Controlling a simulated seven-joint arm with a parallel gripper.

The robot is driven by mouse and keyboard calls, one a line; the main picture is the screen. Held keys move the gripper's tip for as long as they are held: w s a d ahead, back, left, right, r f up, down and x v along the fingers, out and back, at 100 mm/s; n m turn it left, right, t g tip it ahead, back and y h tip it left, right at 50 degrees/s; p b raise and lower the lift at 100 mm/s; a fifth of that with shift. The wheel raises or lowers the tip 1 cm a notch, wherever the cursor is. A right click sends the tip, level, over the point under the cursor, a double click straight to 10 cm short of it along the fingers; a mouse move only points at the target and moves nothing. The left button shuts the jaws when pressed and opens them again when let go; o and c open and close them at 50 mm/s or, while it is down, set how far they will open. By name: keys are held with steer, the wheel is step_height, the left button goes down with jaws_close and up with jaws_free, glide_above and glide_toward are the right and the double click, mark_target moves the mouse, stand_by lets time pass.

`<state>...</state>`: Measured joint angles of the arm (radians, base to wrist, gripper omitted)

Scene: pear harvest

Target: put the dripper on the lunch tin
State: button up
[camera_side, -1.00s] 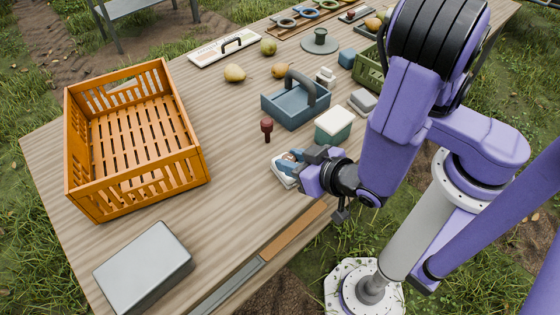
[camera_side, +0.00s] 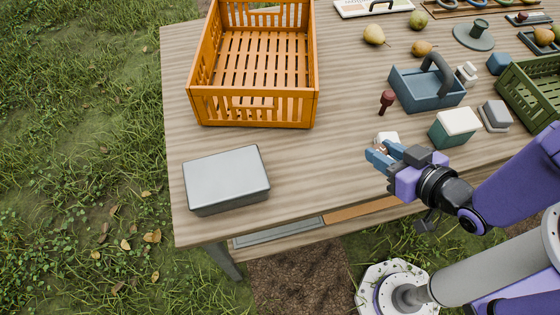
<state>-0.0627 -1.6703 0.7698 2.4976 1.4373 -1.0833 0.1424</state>
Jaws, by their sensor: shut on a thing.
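The lunch tin (camera_side: 227,172), a grey closed box with a flat lid, lies near the front left corner of the table. My gripper (camera_side: 384,155) is at the table's front part, right of the tin and well apart from it. Its blue fingers are shut on a small white thing, which I take for the dripper (camera_side: 387,138). Fingers hide much of it, and I cannot tell whether it touches the table.
An orange crate (camera_side: 254,108) stands behind the tin. A dark red tool (camera_side: 387,101), a blue caddy (camera_side: 428,98) and a green box with a white lid (camera_side: 454,128) stand near my gripper. The wood between gripper and tin is clear.

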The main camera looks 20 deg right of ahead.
steer(key=w+a+r+n+g+y, duration=0.1)
steer(key=a+r+n+g+y, duration=0.35)
steer(key=a+n, duration=0.35)
steer(key=a+r+n+g+y, duration=0.3)
steer(key=a+n+g+y, duration=0.2)
steer(key=a, duration=0.4)
glide_above(231, 174)
steer(key=f, duration=0.9)
steer(key=shift+s+d, duration=0.15)
steer(key=shift+d, duration=0.05)
steer(key=shift+a+f, duration=0.15)
steer(key=shift+f, duration=0.1)
steer(key=shift+w+a+f, duration=0.1)
steer(key=shift+w+f, duration=0.1)
steer(key=shift+f, duration=1.4)
steer(key=shift+f, duration=0.1)
steer(key=o, duration=1)
